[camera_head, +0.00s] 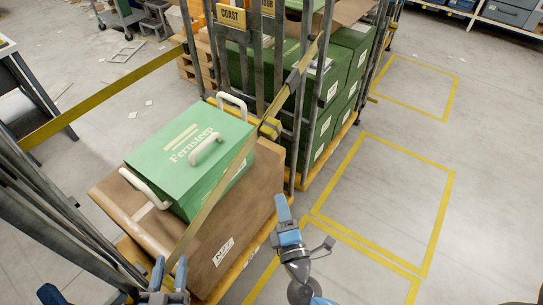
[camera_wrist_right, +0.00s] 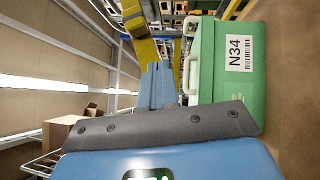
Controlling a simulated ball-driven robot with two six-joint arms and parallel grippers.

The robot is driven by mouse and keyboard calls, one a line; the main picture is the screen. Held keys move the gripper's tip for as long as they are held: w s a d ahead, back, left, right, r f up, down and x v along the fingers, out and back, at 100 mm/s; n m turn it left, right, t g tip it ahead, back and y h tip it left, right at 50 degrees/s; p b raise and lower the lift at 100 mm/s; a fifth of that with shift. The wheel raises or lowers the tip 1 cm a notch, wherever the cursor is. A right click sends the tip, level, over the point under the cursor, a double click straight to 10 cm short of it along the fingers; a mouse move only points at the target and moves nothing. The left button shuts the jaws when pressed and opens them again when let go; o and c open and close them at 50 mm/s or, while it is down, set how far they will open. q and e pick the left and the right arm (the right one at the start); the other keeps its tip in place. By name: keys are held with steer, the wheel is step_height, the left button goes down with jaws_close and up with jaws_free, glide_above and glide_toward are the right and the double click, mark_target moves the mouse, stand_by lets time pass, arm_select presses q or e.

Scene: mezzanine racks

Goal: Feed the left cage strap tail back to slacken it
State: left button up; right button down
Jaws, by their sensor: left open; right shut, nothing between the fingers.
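My left gripper (camera_head: 169,266) is open at the strap's lower end. The strap appears to run down between its fingers, but contact cannot be told. My right gripper (camera_head: 283,203) is shut and empty, right of the brown carton and apart from the strap. In the right wrist view its blue fingers (camera_wrist_right: 156,86) are together, with yellow webbing (camera_wrist_right: 140,38) beyond them.
The green box (camera_head: 186,148), marked Fernsteep, sits on a brown carton (camera_head: 240,215) on a pallet. It also shows in the right wrist view (camera_wrist_right: 228,85). A second strap (camera_head: 100,98) crosses at upper left. Green cartons (camera_head: 345,65) fill the middle cage. Yellow-marked floor (camera_head: 385,200) at right is clear.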

steer(key=a+r+n+t, duration=0.1)
steer(key=a+r, duration=0.1)
steer(key=p, duration=0.3)
glide_toward(268, 137)
steer(key=w+a, duration=0.3)
steer(key=shift+w+d+r+t+p, duration=0.15)
steer(key=shift+w+d+r+p, duration=0.15)
steer(key=shift+w+d, duration=0.25)
steer(key=shift+w+d+r+t+p, duration=0.15)
steer(key=shift+w+d+r+p, duration=0.15)
steer(key=shift+w+d, duration=0.25)
steer(key=shift+w, duration=0.1)
steer(key=shift+a, duration=0.1)
steer(key=w+d+r, duration=0.3)
steer(key=w+d, duration=0.1)
steer(key=w, duration=0.1)
steer(key=shift+w+d+r, duration=0.15)
steer(key=shift+w+d, duration=0.05)
steer(key=shift+w, duration=0.15)
